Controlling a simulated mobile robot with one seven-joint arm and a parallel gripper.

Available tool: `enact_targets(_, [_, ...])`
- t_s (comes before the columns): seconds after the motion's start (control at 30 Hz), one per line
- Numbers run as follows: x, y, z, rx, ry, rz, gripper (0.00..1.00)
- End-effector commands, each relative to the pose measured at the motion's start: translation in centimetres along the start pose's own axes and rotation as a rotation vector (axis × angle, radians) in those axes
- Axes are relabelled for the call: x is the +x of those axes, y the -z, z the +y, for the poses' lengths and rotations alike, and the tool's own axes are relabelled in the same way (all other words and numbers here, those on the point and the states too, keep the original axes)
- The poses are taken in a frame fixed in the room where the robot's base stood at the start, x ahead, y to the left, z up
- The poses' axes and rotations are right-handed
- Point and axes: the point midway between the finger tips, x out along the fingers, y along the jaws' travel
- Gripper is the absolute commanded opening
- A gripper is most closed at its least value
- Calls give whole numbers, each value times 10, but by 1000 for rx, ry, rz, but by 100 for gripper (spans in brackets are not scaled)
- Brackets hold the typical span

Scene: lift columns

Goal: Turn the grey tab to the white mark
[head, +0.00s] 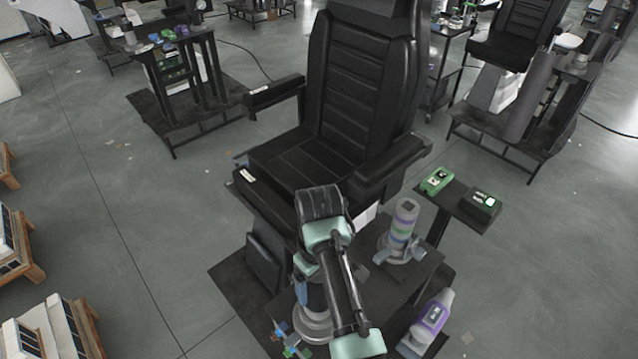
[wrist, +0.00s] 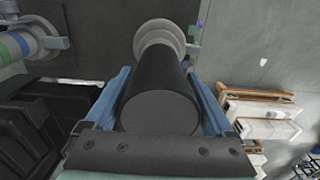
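In the wrist view a dark cylindrical column (wrist: 160,105) stands between the two blue fingers of my gripper (wrist: 158,75), its round top facing the camera. The fingers lie along both its sides; whether they press on it cannot be told. A stepped grey collar (wrist: 160,38) rings its far end. In the head view the same collar (head: 313,324) shows below my gripper (head: 312,297), and my arm hides most of that column. I cannot make out a grey tab or a white mark on it.
A banded column (head: 403,222) with a grey collar and bluish tabs stands just right on the dark table (head: 395,283). A purple-and-white device (head: 433,316) is at the front right. A black chair (head: 355,90) stands behind. Green and black boxes sit on a side shelf (head: 455,203).

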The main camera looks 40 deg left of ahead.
Motion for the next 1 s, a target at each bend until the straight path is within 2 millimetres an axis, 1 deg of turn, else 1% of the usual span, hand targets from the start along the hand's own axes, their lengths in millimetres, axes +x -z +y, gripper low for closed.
enact_targets(0.27, [0, 0, 0, -1, -2, 0, 100])
enact_targets(0.37, [-4, 0, 1, -1, -3, 1, 100])
enact_targets(0.43, [-11, 1, 1, -1, -4, 2, 100])
enact_targets(0.57, [-35, 1, 1, -3, -7, 3, 100])
enact_targets(0.77, [-81, 1, 1, -4, -7, 3, 100])
enact_targets(0.8, [-97, 0, 2, -1, -9, 0, 100])
enact_targets(0.9, [-114, -1, 2, 0, -7, -2, 100])
enact_targets(1.0, [-123, 0, 1, -1, -5, 0, 100])
